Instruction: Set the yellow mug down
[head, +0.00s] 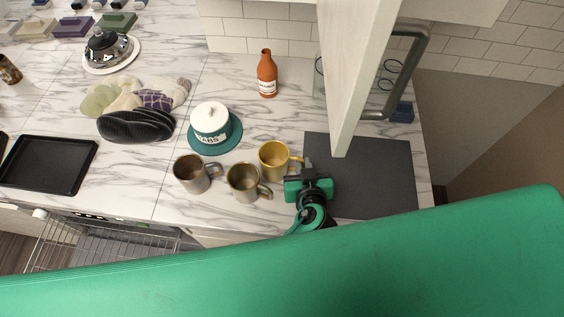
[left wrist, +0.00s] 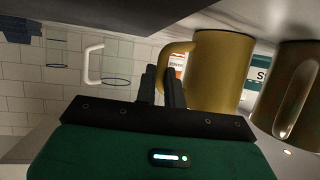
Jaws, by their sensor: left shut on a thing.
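The yellow mug (head: 272,162) is upright at the right end of a group of mugs on the marble counter. Its handle points right, toward my left gripper (head: 305,166). In the left wrist view, the fingers of my left gripper (left wrist: 162,88) are shut on the handle of the yellow mug (left wrist: 222,72). I cannot tell whether the mug's base touches the counter. My right gripper is not in view.
Two grey-brown mugs (head: 243,182) (head: 191,174) stand close left of the yellow mug. A white-lidded jar (head: 210,118) on a teal plate (head: 232,139) is behind them. A dark mat (head: 385,185) lies right. An open cabinet door (head: 362,70) hangs above; an orange bottle (head: 267,76) stands behind.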

